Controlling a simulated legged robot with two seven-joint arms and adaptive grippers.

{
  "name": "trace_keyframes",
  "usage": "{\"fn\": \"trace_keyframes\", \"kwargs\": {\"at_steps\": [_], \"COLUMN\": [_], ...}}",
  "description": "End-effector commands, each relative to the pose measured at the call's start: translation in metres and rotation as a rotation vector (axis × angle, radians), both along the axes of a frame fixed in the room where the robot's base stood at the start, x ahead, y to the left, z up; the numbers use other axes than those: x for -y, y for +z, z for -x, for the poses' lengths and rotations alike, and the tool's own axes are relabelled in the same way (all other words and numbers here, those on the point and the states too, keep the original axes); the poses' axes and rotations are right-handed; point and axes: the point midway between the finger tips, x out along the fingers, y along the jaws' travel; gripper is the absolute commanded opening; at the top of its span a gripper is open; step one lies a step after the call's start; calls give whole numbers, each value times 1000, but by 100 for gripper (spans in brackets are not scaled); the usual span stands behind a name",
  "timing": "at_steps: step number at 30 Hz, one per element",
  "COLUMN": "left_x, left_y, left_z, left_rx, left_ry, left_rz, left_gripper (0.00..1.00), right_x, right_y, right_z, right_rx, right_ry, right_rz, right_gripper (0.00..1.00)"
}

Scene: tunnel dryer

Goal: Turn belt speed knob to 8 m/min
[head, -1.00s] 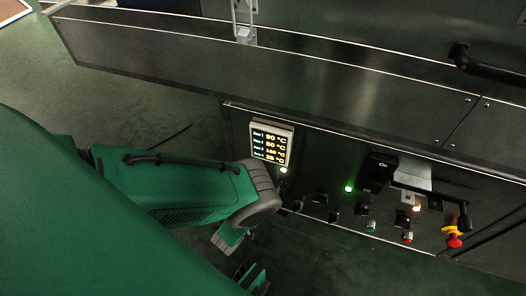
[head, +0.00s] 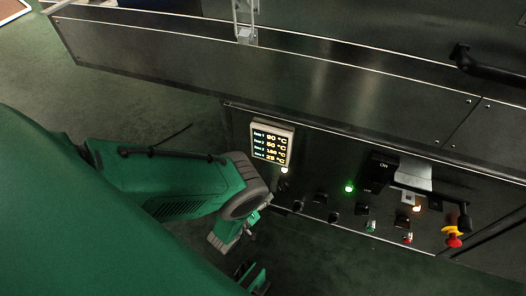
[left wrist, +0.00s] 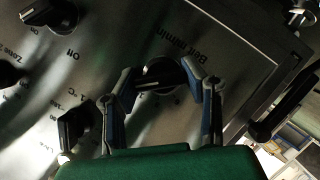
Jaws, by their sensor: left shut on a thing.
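The belt speed knob (left wrist: 156,76) is a dark round knob with a light pointer bar, below the "Belt m/min" label in the left wrist view. My left gripper (left wrist: 166,84) has one finger on each side of it and is shut on it. The fingers cover parts of the knob and its scale, so I cannot read the setting. In the head view my left wrist (head: 243,198) is beside the control panel (head: 330,165), and the fingers are mostly hidden. My right gripper is not in view.
Other dark knobs sit close by in the left wrist view: a °C dial (left wrist: 76,130) and an Off switch (left wrist: 52,14). In the head view, a lit temperature display (head: 271,145), a black-handled switch (head: 382,172) and a red-yellow emergency stop (head: 453,237) are on the panel.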

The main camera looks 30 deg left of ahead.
Motion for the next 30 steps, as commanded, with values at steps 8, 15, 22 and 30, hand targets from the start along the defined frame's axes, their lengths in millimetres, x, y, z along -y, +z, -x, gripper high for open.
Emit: {"fn": "trace_keyframes", "kwargs": {"at_steps": [8, 15, 22, 30], "left_x": [-3, -3, -3, -2], "left_y": [-3, -4, -5, -7], "left_z": [3, 4, 5, 5], "left_rx": [55, 107, 156, 198], "left_ry": [4, 4, 4, 4], "left_rz": [252, 474, 681, 871], "left_gripper": [10, 10, 10, 10], "right_x": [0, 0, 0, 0], "right_y": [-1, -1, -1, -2], "right_z": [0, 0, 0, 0], "right_rx": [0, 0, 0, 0], "right_ry": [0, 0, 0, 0], "right_rz": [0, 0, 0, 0], "right_gripper": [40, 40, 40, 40]}}
